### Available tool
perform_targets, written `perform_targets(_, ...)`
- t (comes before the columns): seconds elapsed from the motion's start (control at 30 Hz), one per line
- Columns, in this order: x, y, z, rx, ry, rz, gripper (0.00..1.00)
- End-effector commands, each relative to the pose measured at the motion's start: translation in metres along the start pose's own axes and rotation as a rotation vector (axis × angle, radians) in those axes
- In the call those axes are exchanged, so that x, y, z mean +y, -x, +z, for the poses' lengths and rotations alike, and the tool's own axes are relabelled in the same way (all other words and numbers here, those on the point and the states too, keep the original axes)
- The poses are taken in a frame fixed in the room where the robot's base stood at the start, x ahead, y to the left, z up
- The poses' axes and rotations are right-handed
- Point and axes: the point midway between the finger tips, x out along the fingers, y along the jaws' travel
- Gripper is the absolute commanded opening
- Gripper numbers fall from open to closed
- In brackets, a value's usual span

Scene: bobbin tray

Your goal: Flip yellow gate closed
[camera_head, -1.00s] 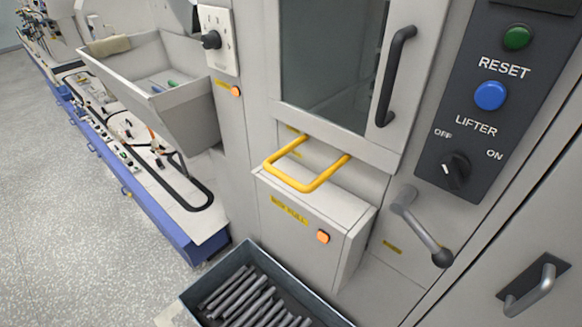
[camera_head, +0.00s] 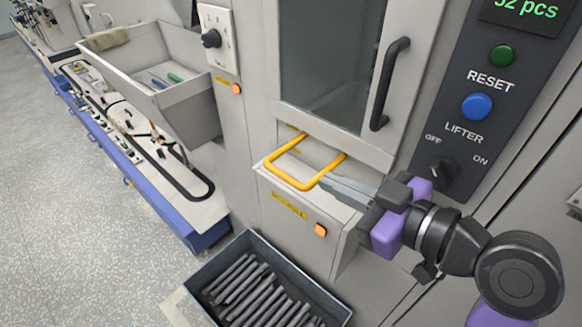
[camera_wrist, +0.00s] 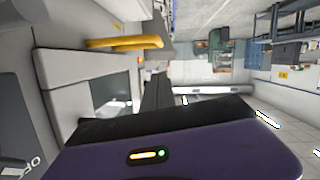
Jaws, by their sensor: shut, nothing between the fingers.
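The yellow gate (camera_head: 296,184) is a U-shaped bar that sticks out from the machine front, above the box-like ledge below the glass door. It also shows in the wrist view (camera_wrist: 125,43), at the upper left. My gripper (camera_head: 325,181) reaches in from the right with its long grey fingers together and empty. The fingertips are close to the right side of the bar; I cannot tell whether they touch it. In the wrist view, the fingers (camera_wrist: 157,92) point forward, below and right of the bar.
A bin of dark rods (camera_head: 335,308) stands below the ledge. The glass door with a black handle (camera_head: 390,83) is above, and a control panel (camera_head: 452,140) with a lifter knob is at the right. A grey trough (camera_head: 185,108) juts out at the left.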

Motion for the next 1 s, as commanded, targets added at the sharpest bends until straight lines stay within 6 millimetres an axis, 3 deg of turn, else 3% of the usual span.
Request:
perform_targets(0.13,-0.002,-0.001,-0.018,0.018,0.031,-0.036,0.0)
perform_targets(0.57,-0.003,-0.005,-0.019,0.018,0.034,-0.042,0.0)
perform_targets(0.77,-0.006,-0.029,-0.02,0.017,0.033,-0.046,0.0)
perform_targets(1.0,-0.008,-0.076,-0.022,0.017,0.032,-0.046,0.0)
